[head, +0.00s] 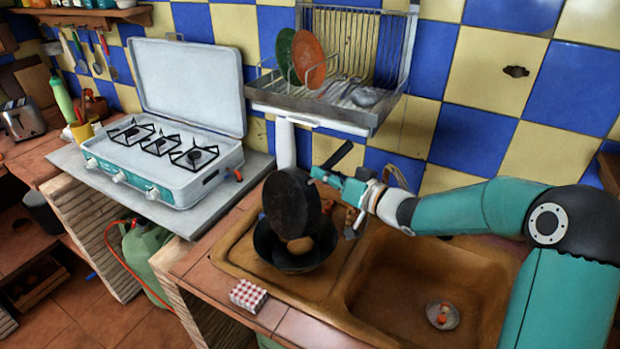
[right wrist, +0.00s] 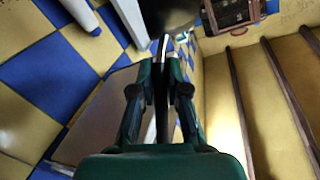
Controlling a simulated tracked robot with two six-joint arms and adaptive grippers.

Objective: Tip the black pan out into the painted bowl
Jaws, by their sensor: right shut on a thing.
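The black pan (head: 290,203) is tilted steeply, almost on edge, above the sink's left side. Its handle (head: 338,153) points up and right. My right gripper (head: 325,176) is shut on the pan near the handle. In the right wrist view, my gripper (right wrist: 163,65) has its fingers closed on a thin dark part of the pan. A dark bowl (head: 267,248), which I take for the painted bowl, stands under the pan; no painting shows. A light brown lump (head: 300,244) shows at the bowl, below the pan's lower edge. The pan hides part of the bowl. My left gripper is out of view.
A dish rack (head: 310,108) with plates hangs on the wall above the pan. A camping stove (head: 165,160) stands to the left. A red-checked box (head: 248,296) lies at the counter's front. The sink basin (head: 400,285) is open to the right.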

